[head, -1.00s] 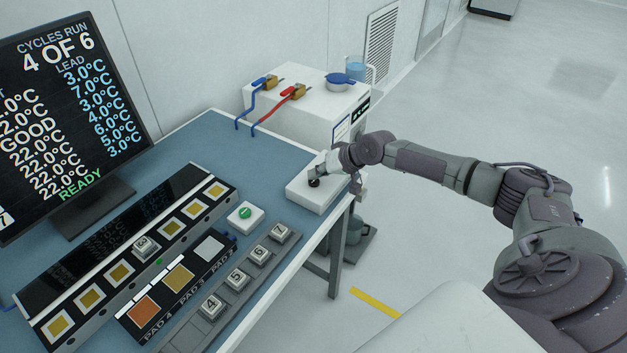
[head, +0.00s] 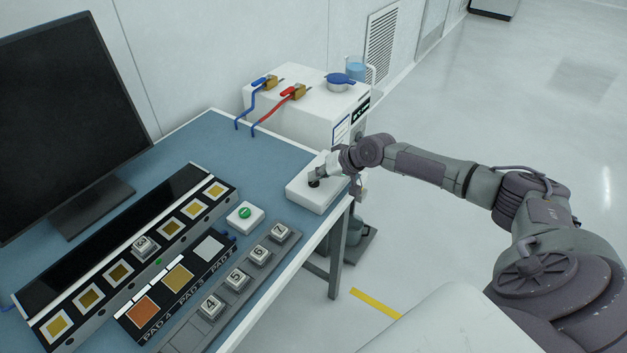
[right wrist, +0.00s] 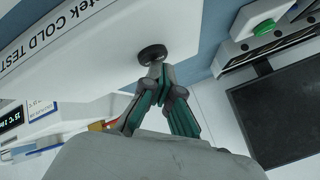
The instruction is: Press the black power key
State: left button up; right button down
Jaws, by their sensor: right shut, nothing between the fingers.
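The black power key (head: 314,183) is a small round black button on a white box (head: 307,197) at the table's right edge. In the right wrist view the key (right wrist: 152,54) shows as a dark disc on the white panel. My right gripper (head: 318,173) is shut and empty, its fingertips at the key. In the wrist view the closed fingertips (right wrist: 156,70) meet the key's edge and overlap it slightly; how far the key is pressed cannot be told. My left gripper is not in view.
A dark monitor (head: 65,120) stands at the left. A tester strip with square pads (head: 120,270), a green button box (head: 245,216) and numbered blocks (head: 259,254) lie on the blue table (head: 200,150). A white chiller (head: 300,118) with hoses stands behind.

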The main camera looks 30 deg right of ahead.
aim_at(317, 182)
jog(key=shift+r+p, duration=0.35)
jog(key=shift+p, duration=0.05)
notch_tip(317, 182, up, 6)
jog(key=p, duration=0.5)
jog(key=shift+r, duration=0.1)
dwell(0.4)
